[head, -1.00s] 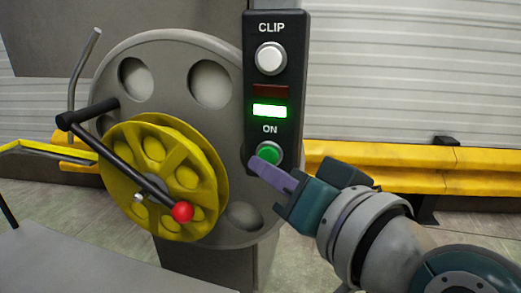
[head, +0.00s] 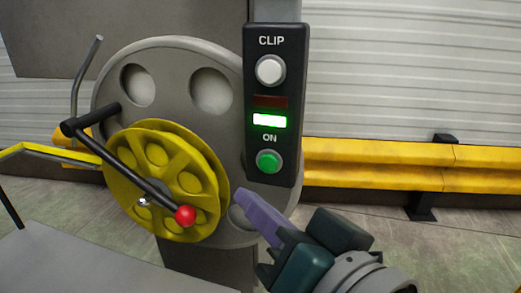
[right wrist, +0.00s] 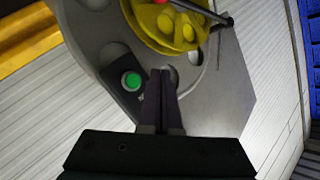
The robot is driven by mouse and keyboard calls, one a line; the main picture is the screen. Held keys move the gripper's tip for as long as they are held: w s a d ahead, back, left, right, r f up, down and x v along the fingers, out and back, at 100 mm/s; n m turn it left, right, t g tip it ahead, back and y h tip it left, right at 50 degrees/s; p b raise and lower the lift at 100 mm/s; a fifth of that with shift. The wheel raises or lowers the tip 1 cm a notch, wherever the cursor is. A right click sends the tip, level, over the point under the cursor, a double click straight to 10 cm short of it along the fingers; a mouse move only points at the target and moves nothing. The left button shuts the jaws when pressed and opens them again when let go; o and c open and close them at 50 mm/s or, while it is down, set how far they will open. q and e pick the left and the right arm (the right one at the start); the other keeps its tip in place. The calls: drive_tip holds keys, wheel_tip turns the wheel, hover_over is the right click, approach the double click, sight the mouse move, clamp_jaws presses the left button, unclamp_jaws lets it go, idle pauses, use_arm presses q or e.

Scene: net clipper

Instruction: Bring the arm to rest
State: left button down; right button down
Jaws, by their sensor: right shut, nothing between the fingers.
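My right gripper (head: 242,196) is shut and empty. In the head view it is below and left of the green ON button (head: 268,162), apart from it, in front of the grey disc's lower right part. In the right wrist view its purple fingers (right wrist: 161,80) are together, with the green button (right wrist: 131,80) just to their left. The black control panel (head: 289,120) carries a white CLIP button (head: 270,70), a dark red lamp and a lit green lamp (head: 269,121). My left gripper is not in view.
The grey disc (head: 110,60) holds a yellow wheel (head: 190,160) with a black crank and red knob (head: 185,215). A grey table surface (head: 90,265) lies at the lower left. A yellow guard rail (head: 380,178) runs along the back wall. Open floor lies at the right.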

idle(0.3)
drive_tip(key=s+d+r+n+g+h+p, duration=0.2)
drive_tip(key=s+d+r+g+h+p, duration=0.3)
drive_tip(key=s+d+p, duration=0.5)
drive_tip(key=s+d+r+n+g+h+p, duration=0.2)
drive_tip(key=s+d+r+g+p, duration=0.5)
drive_tip(key=s+p, duration=0.4)
wheel_tip(320, 180, up, 35)
drive_tip(key=w+t+p, duration=0.1)
drive_tip(key=p, duration=3.4)
drive_tip(key=shift+d, duration=0.4)
